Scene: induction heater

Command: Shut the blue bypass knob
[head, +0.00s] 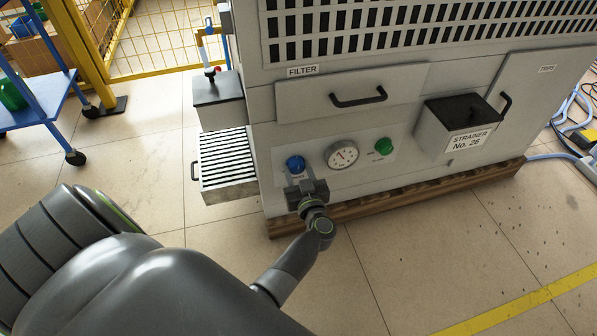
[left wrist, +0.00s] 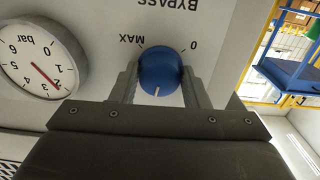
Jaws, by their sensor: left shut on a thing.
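The blue bypass knob (head: 295,163) is on the front panel of the grey machine, left of the gauge. It also shows in the left wrist view (left wrist: 160,72), where the picture is upside down, with the labels BYPASS, MAX and 0 around it. A white mark on the knob points toward my gripper's palm. My left gripper (head: 298,178) reaches the knob from the front; in the wrist view its fingers (left wrist: 160,82) stand on both sides of the knob, shut on it. My right gripper is in neither view.
A pressure gauge (head: 341,154) and a green knob (head: 384,146) sit right of the bypass knob. The strainer box (head: 460,125) juts out further right. A slatted tray (head: 228,163) sticks out at the left.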

